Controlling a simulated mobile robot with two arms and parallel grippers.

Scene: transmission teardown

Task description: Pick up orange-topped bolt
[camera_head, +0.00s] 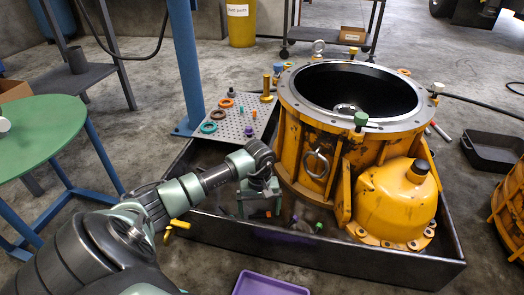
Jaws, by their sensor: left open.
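A small orange-topped bolt (268,213) shows low in the black tray, just below and between the fingers of my left gripper. My left gripper (259,207) is open and points down over the tray, left of the yellow transmission housing (305,150). I cannot tell whether its fingers touch the bolt. The bolt's shank is hidden or too small to see. My right gripper is not in view.
A purple-topped bolt (294,219) and a green-topped one (319,226) lie close on the right. The tray wall (330,262) stands in front. A perforated plate (233,128) with rings is behind. A purple bin (270,285) is at the bottom.

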